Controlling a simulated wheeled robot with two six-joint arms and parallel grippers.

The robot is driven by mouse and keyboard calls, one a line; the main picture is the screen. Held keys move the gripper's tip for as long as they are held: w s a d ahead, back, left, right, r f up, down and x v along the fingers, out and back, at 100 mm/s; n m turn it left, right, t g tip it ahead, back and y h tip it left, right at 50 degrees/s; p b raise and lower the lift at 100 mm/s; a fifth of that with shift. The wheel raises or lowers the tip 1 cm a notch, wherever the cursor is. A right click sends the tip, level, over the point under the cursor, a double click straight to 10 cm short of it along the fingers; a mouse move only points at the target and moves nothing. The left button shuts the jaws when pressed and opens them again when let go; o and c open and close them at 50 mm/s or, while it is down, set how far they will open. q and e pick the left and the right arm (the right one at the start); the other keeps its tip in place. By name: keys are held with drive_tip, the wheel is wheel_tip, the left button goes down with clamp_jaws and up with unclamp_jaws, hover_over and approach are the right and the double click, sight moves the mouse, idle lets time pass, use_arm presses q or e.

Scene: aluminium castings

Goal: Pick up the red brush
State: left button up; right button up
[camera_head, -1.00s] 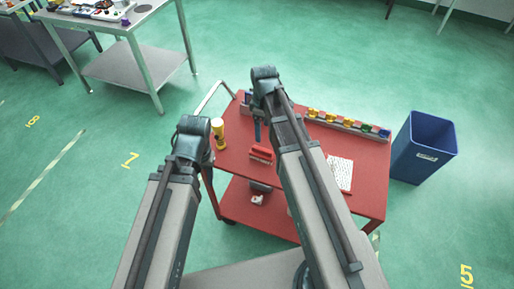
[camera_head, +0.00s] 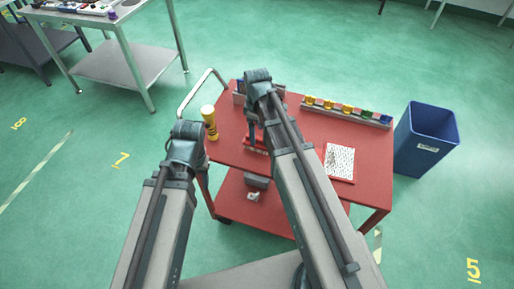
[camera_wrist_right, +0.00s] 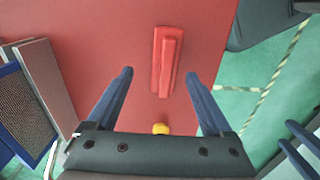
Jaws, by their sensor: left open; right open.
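The red brush (camera_head: 257,146) lies on the red trolley top, partly covered by my right arm in the head view. In the right wrist view the brush (camera_wrist_right: 166,62) lies lengthwise ahead of my right gripper (camera_wrist_right: 160,85), between the lines of its two blue fingers. This gripper is open and empty, pointing down over the trolley; the head view mostly hides it behind its arm. My left gripper's fingers show apart at the lower right of the right wrist view (camera_wrist_right: 302,150), clear of the trolley; the head view hides them behind the arm.
A yellow bottle (camera_head: 209,122) stands at the trolley's left edge. A rack of coloured bins (camera_head: 347,112) lines the back, with a white sheet (camera_head: 339,161) at right. A blue waste bin (camera_head: 425,140) stands right of the trolley. A steel table (camera_head: 115,62) is at upper left.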

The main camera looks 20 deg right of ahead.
sight(257, 138)
drive_tip(key=f+b, duration=0.4)
drive_tip(key=shift+s+f, duration=0.15)
drive_tip(key=shift+s, duration=0.25)
drive_tip(key=shift+f+b, duration=0.5)
drive_tip(key=shift+b, duration=0.15)
drive_tip(key=shift+r, duration=0.1)
drive_tip(key=shift+c, duration=0.2)
clamp_jaws()
